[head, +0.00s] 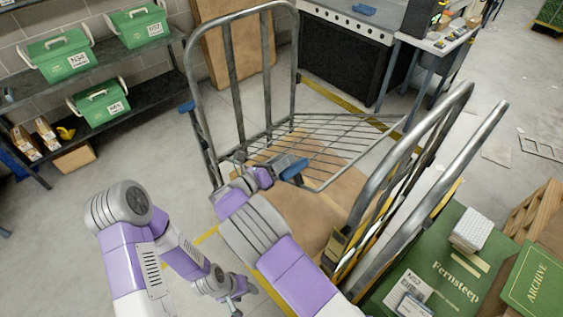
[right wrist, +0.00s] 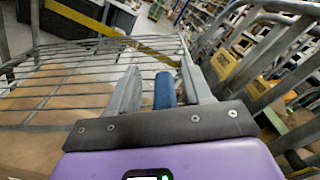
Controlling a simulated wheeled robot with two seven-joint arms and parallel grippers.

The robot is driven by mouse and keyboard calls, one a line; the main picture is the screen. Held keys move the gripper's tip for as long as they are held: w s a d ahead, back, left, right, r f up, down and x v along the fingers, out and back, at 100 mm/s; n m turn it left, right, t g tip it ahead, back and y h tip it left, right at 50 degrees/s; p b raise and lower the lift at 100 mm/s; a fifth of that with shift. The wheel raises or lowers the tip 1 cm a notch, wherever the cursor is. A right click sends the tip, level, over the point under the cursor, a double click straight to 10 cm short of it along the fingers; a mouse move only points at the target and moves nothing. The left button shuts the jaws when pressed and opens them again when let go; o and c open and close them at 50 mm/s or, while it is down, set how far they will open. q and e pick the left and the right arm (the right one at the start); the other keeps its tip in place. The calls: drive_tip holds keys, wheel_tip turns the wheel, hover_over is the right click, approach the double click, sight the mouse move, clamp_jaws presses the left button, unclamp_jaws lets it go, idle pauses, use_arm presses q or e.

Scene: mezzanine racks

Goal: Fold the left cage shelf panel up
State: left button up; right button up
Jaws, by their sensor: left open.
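The grey wire shelf panel (head: 335,145) of the roll cage lies about level between the tubular side frames. A blue grip (head: 293,168) is at its near edge; it also shows in the right wrist view (right wrist: 165,92). My right gripper (head: 268,175) is at the blue grip. In the right wrist view, its fingers (right wrist: 160,90) stand apart on either side of the grip, with a gap showing at the left finger. My left gripper (head: 240,290) is open and empty, low in front of the cage and apart from it.
The cage's left frame (head: 190,60) has another blue part (head: 187,107). Tubular frames (head: 410,150) rise at right. Green boxes (head: 440,265) stand bottom right. A rack with green totes (head: 60,50) is at left. Open floor lies between rack and cage.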

drive_tip(key=shift+o, duration=0.5)
drive_tip(key=shift+f, duration=0.2)
drive_tip(key=shift+s+a, duration=0.1)
drive_tip(key=b+v, duration=0.1)
drive_tip(key=v, duration=0.6)
drive_tip(key=shift+s, duration=0.15)
drive_tip(key=shift+a+r, duration=0.1)
drive_tip(key=shift+a, duration=0.05)
